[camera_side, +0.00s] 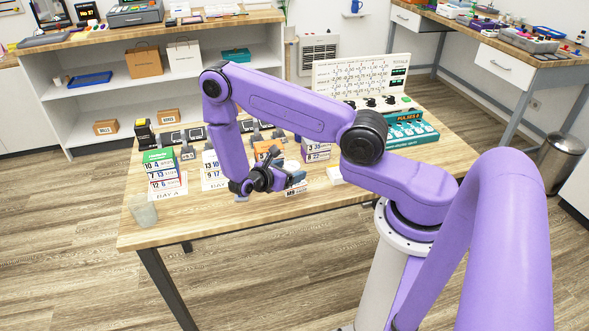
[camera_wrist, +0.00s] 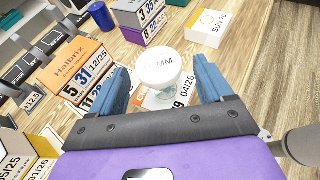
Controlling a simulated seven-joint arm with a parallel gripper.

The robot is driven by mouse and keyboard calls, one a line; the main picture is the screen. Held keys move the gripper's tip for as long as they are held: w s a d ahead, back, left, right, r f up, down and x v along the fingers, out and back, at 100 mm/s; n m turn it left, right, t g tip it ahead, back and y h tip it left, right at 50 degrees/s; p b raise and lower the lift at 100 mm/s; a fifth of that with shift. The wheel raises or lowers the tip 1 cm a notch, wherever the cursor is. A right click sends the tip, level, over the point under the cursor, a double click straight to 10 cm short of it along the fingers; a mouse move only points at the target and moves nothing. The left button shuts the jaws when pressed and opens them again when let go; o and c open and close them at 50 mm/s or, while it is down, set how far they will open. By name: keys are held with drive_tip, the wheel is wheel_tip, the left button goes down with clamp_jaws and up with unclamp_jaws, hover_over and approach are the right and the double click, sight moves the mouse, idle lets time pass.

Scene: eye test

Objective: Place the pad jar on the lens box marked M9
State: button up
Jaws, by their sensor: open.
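A round white jar (camera_wrist: 158,66) with partly readable lid lettering ending in "MM" is between the fingers of my gripper (camera_wrist: 162,76) in the wrist view. The blue fingers stand apart on either side of it. Under or just behind the jar, a box label (camera_wrist: 181,98) shows "9 04/28"; the jar hides part of it, and I cannot tell whether they touch. No M9 mark is clearly readable.
An orange-topped Halbrix box stack (camera_wrist: 80,68) stands close left of my fingers. Purple boxes (camera_wrist: 138,18) and a white "SUN 75" box (camera_wrist: 206,27) lie beyond. In the side view, box stacks stand on a DAY A sheet (camera_side: 168,196); a clear cup (camera_side: 143,211) is at the table's left corner.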

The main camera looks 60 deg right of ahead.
drive_tip(key=s+a+r+m+t+y, duration=0.1)
drive_tip(key=a+r+m+y, duration=0.1)
drive_tip(key=a+r, duration=0.5)
drive_tip(key=s+a+r+m+y, duration=0.1)
drive_tip(key=s+a+r+y, duration=0.15)
drive_tip(key=a+r, duration=0.5)
drive_tip(key=s+a+r+y, duration=0.2)
drive_tip(key=s+r+y, duration=0.2)
drive_tip(key=s, duration=0.5)
drive_tip(key=s+a+r+t+y, duration=0.1)
drive_tip(key=s+a+r+y, duration=0.2)
drive_tip(key=s, duration=0.5)
drive_tip(key=shift+s+a+r+m+y, duration=0.2)
drive_tip(key=shift+s+r+m+y, duration=0.15)
drive_tip(key=shift+r+y, duration=0.6)
